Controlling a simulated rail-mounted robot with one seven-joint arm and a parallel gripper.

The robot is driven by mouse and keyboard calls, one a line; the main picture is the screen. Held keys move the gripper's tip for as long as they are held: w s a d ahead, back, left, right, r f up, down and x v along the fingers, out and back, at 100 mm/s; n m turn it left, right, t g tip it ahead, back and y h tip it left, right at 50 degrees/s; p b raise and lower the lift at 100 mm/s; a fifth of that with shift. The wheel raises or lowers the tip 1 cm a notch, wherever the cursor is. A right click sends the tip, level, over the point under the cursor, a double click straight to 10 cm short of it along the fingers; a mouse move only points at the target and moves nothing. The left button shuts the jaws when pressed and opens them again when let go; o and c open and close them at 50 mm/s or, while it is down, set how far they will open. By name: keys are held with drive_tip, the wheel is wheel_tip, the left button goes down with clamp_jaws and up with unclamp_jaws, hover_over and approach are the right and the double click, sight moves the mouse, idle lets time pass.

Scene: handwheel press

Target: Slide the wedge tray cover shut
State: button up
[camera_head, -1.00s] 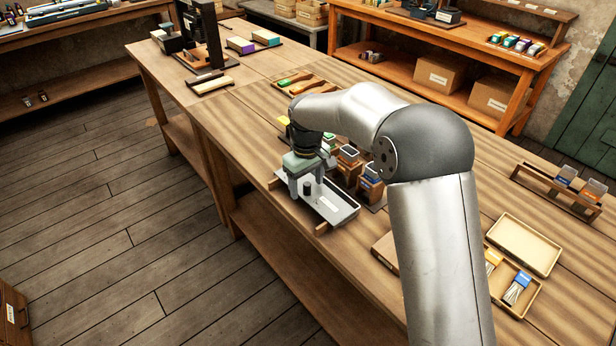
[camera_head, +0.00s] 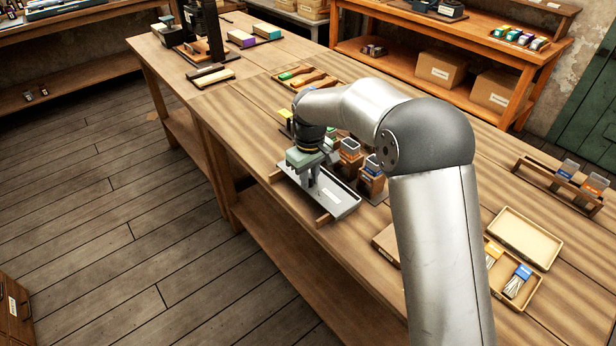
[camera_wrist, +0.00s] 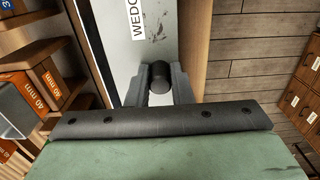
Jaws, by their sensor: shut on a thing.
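The wedge tray (camera_head: 344,211) is a shallow grey metal tray near the front edge of the bench, on wooden supports. Its pale grey cover (camera_wrist: 165,22) carries a white label reading "WEDG", cut off, in the wrist view. A dark round knob (camera_wrist: 160,76) stands on the cover. My gripper (camera_wrist: 160,88) is shut on this knob, one finger on each side. In the head view my gripper (camera_head: 315,184) points down over the tray, and its fingers largely hide the knob. I cannot tell how far the cover is open.
Upright wooden holders (camera_head: 349,153) stand close behind the tray. Orange "40 mm" labelled boxes (camera_wrist: 45,88) lie left of my gripper in the wrist view. A shallow open box (camera_head: 525,243) sits at right. The floor drops away in front of the bench edge.

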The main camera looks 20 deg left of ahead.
drive_tip(key=shift+w+d+f+p, duration=0.3)
drive_tip(key=shift+w+d+f, duration=0.05)
drive_tip(key=shift+w+d, duration=0.45)
drive_tip(key=o, duration=1.4)
wheel_tip(320, 180, up, 8)
drive_tip(key=p, duration=0.5)
drive_tip(key=shift+w+a+r, duration=0.1)
drive_tip(key=shift+a+r, duration=0.05)
drive_tip(key=shift+r, duration=0.1)
